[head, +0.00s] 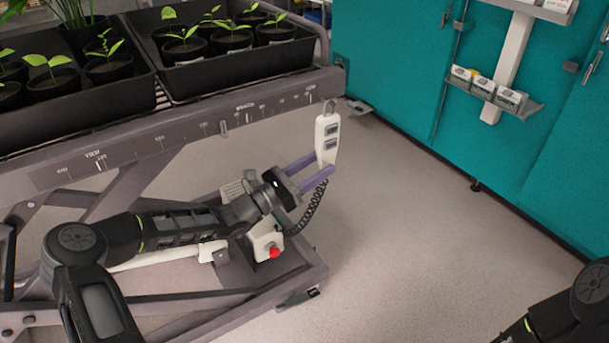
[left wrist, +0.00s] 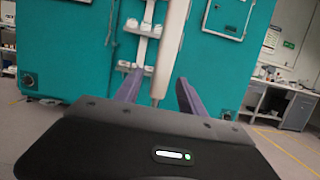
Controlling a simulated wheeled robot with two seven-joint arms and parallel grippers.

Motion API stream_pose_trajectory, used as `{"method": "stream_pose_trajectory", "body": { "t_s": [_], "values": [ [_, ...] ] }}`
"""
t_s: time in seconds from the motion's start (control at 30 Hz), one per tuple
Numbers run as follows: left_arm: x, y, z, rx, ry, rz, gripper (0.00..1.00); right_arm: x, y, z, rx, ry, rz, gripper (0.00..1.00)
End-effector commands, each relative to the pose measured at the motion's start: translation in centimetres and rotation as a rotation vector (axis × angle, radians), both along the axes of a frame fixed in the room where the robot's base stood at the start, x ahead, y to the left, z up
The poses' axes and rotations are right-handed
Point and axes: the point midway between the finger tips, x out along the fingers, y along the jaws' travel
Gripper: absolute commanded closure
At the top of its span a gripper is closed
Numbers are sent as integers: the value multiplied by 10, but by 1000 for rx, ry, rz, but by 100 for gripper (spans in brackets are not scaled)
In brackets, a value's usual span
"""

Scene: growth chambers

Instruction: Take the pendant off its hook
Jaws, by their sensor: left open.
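The white pendant (head: 327,138), with two dark buttons, hangs upright from a hook (head: 329,106) at the right end of the grey cart's rail. A black coiled cord (head: 312,205) runs down from its lower end. My left gripper (head: 319,171) has its two purple fingers apart at the pendant's lower part. In the left wrist view the pendant (left wrist: 172,50) shows as a pale, narrow body between the open fingers (left wrist: 155,90), with no clear contact. Of my right arm only a part shows at the lower right of the head view; its gripper is out of view.
The cart (head: 130,140) carries black trays of potted seedlings (head: 235,45) above my left arm. A white box with a red button (head: 274,251) sits low on the cart. Teal chambers (head: 400,60) with a small shelf (head: 495,95) stand behind. Open floor (head: 420,230) lies to the right.

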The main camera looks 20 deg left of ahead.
Motion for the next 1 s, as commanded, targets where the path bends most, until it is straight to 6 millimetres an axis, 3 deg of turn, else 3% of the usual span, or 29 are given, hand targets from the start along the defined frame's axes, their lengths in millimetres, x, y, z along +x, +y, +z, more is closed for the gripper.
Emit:
{"method": "stream_pose_trajectory", "body": {
  "t_s": [0.3,0.67,1.0],
  "values": [
    [18,-15,6,-1,1,0,53,0,0,4,0,0,1,100],
    [19,-16,6,-1,1,1,54,0,0,4,0,0,1,100],
    [19,-16,6,-1,1,1,81,0,0,4,0,0,1,100]
  ]
}}
